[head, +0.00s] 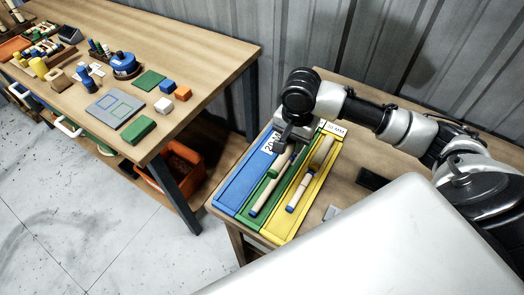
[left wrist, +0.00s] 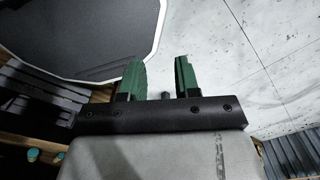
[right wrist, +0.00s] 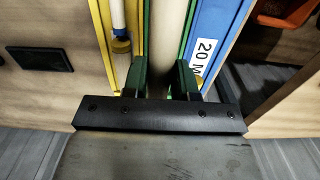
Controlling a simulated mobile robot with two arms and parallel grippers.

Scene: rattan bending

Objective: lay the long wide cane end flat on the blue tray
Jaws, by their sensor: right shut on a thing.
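The blue tray (head: 240,187) is the left one of three long trays side by side; its bare floor shows. It also shows at the right of the right wrist view (right wrist: 213,25), with a "20 M" label. My right gripper (right wrist: 163,80) is shut on a wide pale cane (right wrist: 169,35), over the green tray beside the blue one. In the head view this cane (head: 282,161) is partly hidden by the gripper (head: 287,148). Whether it touches the green tray I cannot tell. My left gripper (left wrist: 160,78) is open and empty, over the floor area.
The green tray (head: 269,222) holds a pale cane with a blue tip (head: 260,199). The yellow tray (head: 281,235) holds pale pieces (head: 299,190). A wooden table (head: 190,50) with blocks and a grey board (head: 115,109) stands left. A metal wall stands behind.

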